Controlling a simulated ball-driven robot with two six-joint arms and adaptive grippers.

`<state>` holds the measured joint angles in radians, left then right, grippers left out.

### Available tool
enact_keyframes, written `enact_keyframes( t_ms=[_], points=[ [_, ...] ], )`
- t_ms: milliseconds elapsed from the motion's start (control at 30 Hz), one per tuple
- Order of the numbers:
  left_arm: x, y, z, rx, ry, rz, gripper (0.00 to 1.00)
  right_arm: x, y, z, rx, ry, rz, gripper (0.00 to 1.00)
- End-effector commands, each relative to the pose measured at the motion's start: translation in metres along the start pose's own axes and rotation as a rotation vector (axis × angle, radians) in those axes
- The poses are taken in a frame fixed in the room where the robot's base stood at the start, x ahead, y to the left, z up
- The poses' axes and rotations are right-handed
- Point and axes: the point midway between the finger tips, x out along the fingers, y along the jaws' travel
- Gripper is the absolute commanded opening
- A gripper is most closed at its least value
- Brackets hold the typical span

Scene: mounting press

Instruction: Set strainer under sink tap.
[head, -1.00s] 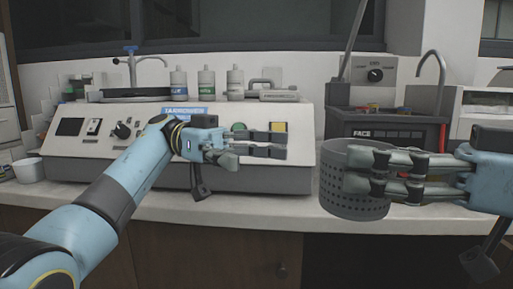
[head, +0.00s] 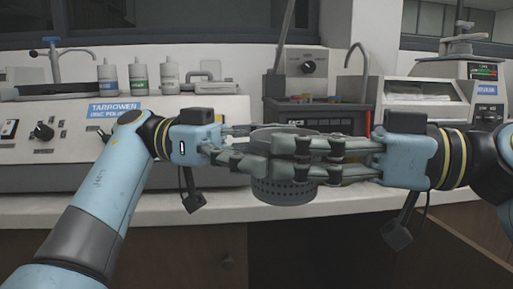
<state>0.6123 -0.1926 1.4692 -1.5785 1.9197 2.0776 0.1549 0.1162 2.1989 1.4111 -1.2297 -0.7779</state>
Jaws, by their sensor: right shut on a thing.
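The strainer (head: 285,193) is a dark grey, perforated, open-topped cylinder near the middle of the head view, at the counter's front edge. My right gripper (head: 290,160) is shut on it, with its fingers lying across its front and hiding much of the upper wall. My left gripper (head: 243,157) reaches in from the left at the strainer's left side. Its fingertips overlap the strainer and the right fingers, so its opening and any contact are unclear. A curved tap (head: 352,62) rises behind the black-topped unit. Another tap with a blue handle (head: 52,58) stands at the far left. No sink basin is clearly visible.
A disc polisher (head: 90,115) stands on the left, with several bottles (head: 139,75) behind it. The black-topped unit (head: 318,118) is behind the strainer. A white machine (head: 425,100) stands at right. Bare counter (head: 350,198) shows along the front.

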Motion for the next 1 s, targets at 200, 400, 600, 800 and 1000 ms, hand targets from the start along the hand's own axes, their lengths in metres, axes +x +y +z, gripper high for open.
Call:
enact_keyframes(
  t_ms=[200, 400, 600, 800, 1000],
  points=[
    [-0.0002, 0.0000, 0.0001, 0.000, 0.000, 0.000, 0.93, 0.0000, 0.0000, -0.0003, 0.000, 0.001, 0.000, 0.39],
    [-0.0002, -0.0002, 0.0002, 0.000, 0.000, -0.001, 0.67, 0.0001, -0.0003, -0.0005, 0.000, 0.001, -0.001, 0.39],
    [0.0001, -0.0008, -0.0001, 0.000, 0.001, -0.002, 0.90, 0.0002, -0.0007, -0.0007, 0.000, 0.002, -0.002, 0.40],
    [0.0000, -0.0004, 0.0000, 0.000, 0.001, -0.001, 1.00, 0.0001, -0.0004, -0.0005, 0.000, 0.001, -0.001, 0.39],
    [-0.0023, -0.0003, 0.0004, -0.001, -0.001, -0.001, 1.00, 0.0001, -0.0001, -0.0004, 0.000, 0.001, 0.000, 0.39]
  ],
)
